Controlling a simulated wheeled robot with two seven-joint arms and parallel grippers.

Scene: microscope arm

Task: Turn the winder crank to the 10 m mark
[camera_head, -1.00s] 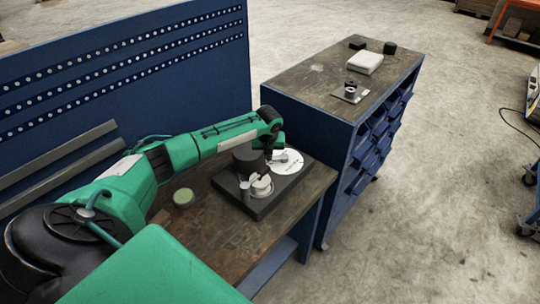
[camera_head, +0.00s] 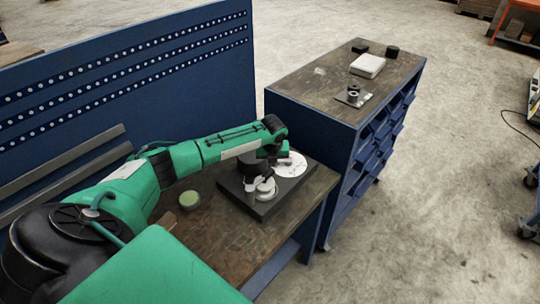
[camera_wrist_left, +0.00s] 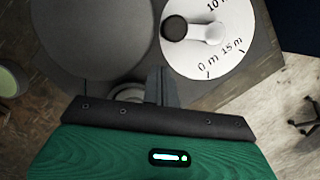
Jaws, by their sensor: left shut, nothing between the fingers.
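The winder has a dark base plate (camera_head: 262,207) on the workbench, with a white dial (camera_head: 291,166) on its far right part. In the left wrist view the white dial (camera_wrist_left: 228,60) carries the marks 0 m, 15 m and 10 m. The pale crank with its dark knob (camera_wrist_left: 175,27) lies across the dial; the knob is at the left, away from the 10 m mark at the top right. My left gripper (camera_wrist_left: 160,86) is shut and empty, between the large grey disc (camera_wrist_left: 95,35) and the dial, apart from the knob in that view. My right gripper is not in view.
A small white spool part (camera_head: 264,188) stands on the base plate. A round green-topped tin (camera_head: 189,199) sits on the bench to the left. A blue drawer cabinet (camera_head: 340,135) stands behind right, with a white box (camera_head: 368,66) on top. A blue perforated panel (camera_head: 130,75) rises behind.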

